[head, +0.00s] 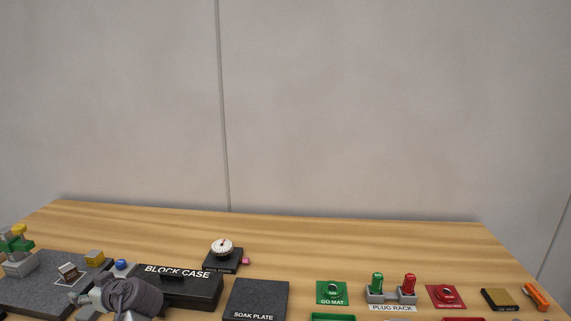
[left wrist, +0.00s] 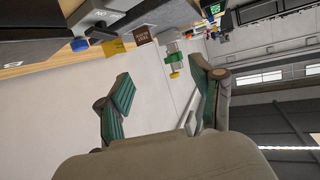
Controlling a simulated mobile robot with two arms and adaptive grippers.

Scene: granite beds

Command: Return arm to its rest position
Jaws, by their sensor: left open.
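My left gripper (head: 82,298) shows at the bottom left of the head view, with its grey wrist over the bench in front of the black block case (head: 190,287). In the left wrist view, its two green-padded fingers (left wrist: 160,92) are spread apart with nothing between them. The view past the fingers shows a pale wall, tilted, with the bench edge along the top. My right gripper is in neither view.
A granite bed (head: 40,275) with small blocks lies at the left of the wooden bench. A dial gauge (head: 222,248) stands behind the soak plate (head: 258,298). A green go mat (head: 332,292), plug rack (head: 391,292) and red mat (head: 446,296) lie right. Bare wood spans the back.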

